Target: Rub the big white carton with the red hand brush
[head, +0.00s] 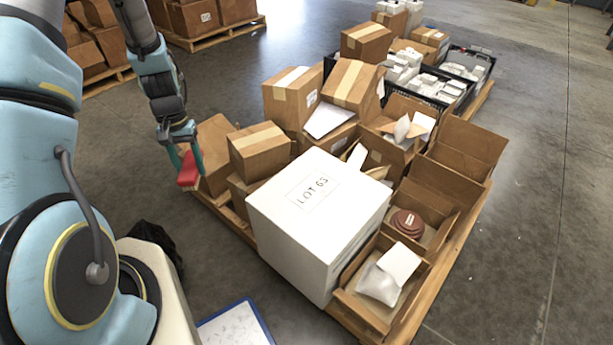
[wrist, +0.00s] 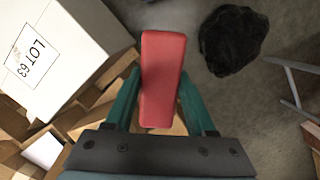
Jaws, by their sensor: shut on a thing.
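The big white carton (head: 290,225) marked LOT 63 stands at the near end of the pallet. It also shows at the left of the wrist view (wrist: 75,35). The red hand brush (head: 187,170) is held in my gripper (head: 185,155), left of the carton and apart from it, above the pallet's left edge. In the wrist view the brush (wrist: 162,80) lies between the two green fingers, which are shut on it.
The pallet (head: 455,250) bears several brown boxes (head: 258,150) beside and behind the carton. Open boxes (head: 408,225) stand to its right. A black bag (wrist: 233,40) and a blue-edged board (head: 235,325) lie on the floor. Grey floor is clear at far right.

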